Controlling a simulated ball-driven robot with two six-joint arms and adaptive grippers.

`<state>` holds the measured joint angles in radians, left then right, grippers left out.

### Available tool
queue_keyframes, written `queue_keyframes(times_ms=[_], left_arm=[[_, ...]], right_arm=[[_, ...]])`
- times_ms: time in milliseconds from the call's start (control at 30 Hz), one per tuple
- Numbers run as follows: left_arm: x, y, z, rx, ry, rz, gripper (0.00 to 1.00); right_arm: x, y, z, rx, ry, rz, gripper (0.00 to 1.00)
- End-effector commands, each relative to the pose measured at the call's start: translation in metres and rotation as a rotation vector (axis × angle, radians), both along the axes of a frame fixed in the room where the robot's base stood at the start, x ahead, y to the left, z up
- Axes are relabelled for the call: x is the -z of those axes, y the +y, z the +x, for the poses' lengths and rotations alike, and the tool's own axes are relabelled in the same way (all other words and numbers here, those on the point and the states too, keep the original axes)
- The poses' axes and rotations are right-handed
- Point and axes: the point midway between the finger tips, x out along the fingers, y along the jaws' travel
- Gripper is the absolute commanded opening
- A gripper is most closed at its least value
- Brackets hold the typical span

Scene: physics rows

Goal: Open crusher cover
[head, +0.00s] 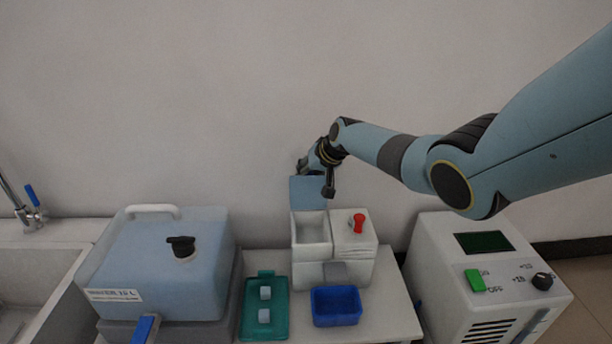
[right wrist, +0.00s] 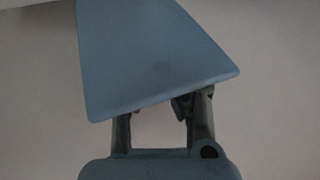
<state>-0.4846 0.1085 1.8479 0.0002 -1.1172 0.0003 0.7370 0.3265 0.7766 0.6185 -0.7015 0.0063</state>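The crusher (head: 312,252) is a white box on the table in the head view, with an open-topped compartment at its left and a red knob (head: 359,222) on its right part. Its light blue cover (head: 308,192) stands raised at the back of that compartment, which lies uncovered. In the right wrist view the cover (right wrist: 155,60) fills the upper middle. My right gripper (head: 318,178) is at the raised cover; in the right wrist view its fingers (right wrist: 160,118) are spread apart, with their tips partly hidden by the cover. My left gripper is not in view.
A blue bin (head: 336,317) sits in front of the crusher. A green tray (head: 279,329) with two pale cubes lies to its left. A white control box (head: 462,300) stands at the right.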

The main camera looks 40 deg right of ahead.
Motion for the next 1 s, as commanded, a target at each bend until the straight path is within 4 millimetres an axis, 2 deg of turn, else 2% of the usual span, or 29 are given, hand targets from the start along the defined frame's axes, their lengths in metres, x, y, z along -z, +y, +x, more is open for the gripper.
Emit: queue_keyframes(times_ms=[33,800,833,1000], left_arm=[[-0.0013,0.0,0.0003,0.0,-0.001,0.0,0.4],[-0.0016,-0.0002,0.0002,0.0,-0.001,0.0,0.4],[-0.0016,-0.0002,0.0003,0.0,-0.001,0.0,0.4],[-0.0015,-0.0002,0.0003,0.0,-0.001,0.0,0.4]], right_arm=[[-0.0118,-0.0099,0.0057,0.005,-0.021,-0.018,0.0],[-0.0118,-0.0099,0.0059,0.005,-0.021,-0.018,0.0],[-0.0118,-0.0099,0.0059,0.005,-0.021,-0.018,0.07],[-0.0093,-0.0096,0.0042,0.005,-0.016,-0.016,0.29]])
